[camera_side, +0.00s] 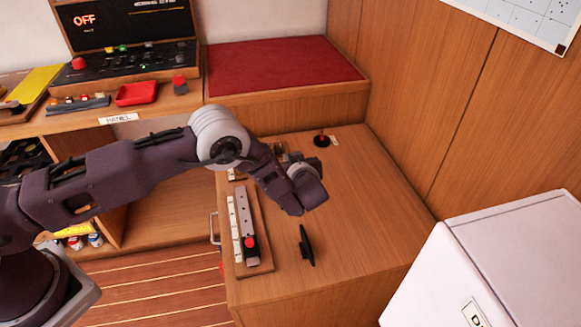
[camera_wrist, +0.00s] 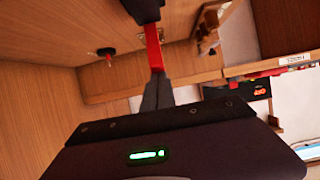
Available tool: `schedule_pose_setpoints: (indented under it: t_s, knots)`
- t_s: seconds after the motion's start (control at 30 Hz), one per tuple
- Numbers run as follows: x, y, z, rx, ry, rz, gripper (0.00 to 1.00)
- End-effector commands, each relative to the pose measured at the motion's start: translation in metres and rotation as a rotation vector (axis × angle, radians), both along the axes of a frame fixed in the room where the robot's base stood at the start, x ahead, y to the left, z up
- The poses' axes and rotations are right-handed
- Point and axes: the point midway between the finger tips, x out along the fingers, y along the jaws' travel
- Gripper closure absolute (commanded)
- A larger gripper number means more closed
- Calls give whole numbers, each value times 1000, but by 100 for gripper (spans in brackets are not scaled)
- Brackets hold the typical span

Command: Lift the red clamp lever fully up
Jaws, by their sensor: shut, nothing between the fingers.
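The red clamp lever (camera_wrist: 154,49) shows in the wrist view as a narrow red bar running down from a black body (camera_wrist: 142,10) at the top edge. My gripper's dark fingers (camera_wrist: 157,88) are shut and empty, with their tips at the lower end of the red bar in the picture; I cannot tell whether they touch it. In the side view my gripper (camera_side: 296,210) is over the wooden cabinet top, just above a slim black upright piece (camera_side: 306,245), which may be the clamp body. No red lever shows there; it is probably hidden.
A rail block (camera_side: 245,225) with a red knob stands left of my gripper. A small red-topped black knob (camera_side: 321,140) sits farther back and also shows in the wrist view (camera_wrist: 105,52). A white box (camera_side: 510,260) stands at the right front. The cabinet top's right side (camera_side: 370,210) is clear.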

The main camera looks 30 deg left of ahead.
Motion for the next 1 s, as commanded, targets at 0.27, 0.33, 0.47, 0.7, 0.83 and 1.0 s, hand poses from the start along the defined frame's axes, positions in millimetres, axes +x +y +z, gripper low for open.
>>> schedule_pose_setpoints:
  t_s: [0.27,0.33,0.47,0.7,0.83,1.0]
  knots:
    - [19,19,9,-105,105,1,100]
    - [23,24,10,-103,106,1,100]
    - [30,31,12,-104,105,1,100]
    - [40,40,12,-103,105,0,100]
    - [43,43,12,-103,104,1,100]
    - [44,45,12,-102,106,1,100]
